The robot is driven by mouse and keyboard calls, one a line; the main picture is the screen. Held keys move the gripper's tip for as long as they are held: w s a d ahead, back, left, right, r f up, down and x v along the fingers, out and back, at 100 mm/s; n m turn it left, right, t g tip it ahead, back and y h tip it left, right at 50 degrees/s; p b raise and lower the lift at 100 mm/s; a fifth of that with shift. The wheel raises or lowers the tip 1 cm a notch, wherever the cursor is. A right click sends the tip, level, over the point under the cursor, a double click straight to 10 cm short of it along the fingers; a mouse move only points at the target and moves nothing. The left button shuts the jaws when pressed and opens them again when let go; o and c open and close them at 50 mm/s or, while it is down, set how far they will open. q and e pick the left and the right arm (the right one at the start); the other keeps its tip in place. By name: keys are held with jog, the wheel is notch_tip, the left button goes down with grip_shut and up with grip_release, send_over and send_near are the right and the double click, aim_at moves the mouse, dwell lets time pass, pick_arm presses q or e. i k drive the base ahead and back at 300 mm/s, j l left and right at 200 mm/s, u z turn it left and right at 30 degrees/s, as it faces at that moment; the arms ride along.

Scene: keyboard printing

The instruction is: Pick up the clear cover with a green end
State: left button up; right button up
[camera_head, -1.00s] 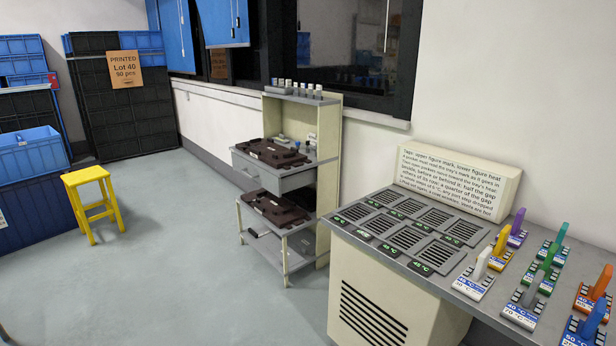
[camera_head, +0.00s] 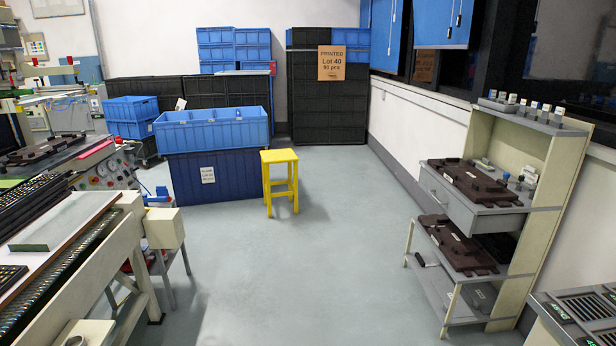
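A flat, pale see-through piece (camera_head: 68,218) with a green strip at its near end lies on the long machine bench (camera_head: 112,203) at the left. It looks like the clear cover with a green end, though its exact shape is hard to tell from here. Dark keyboard-like rows lie beside it on the bench. Neither of my grippers shows in the head view.
A yellow stool (camera_head: 279,157) stands mid-floor before a blue crate (camera_head: 211,131). A shelf unit (camera_head: 556,170) with dark brown trays stands at the right. A vented table (camera_head: 575,312) cuts into the lower right corner. The grey floor (camera_head: 310,270) between is clear.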

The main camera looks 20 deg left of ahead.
aim_at(45, 234)
jog(key=i+j+u, duration=0.1)
jog(key=i+u, duration=0.3)
jog(key=i, duration=0.15)
jog(key=i+u, duration=0.4)
jog(key=i, duration=0.15)
jog(key=i+u, duration=0.4)
jog(key=i, duration=0.15)
jog(key=i+l+u, duration=0.15)
jog(key=i+u, duration=0.2)
jog(key=i, duration=0.2)
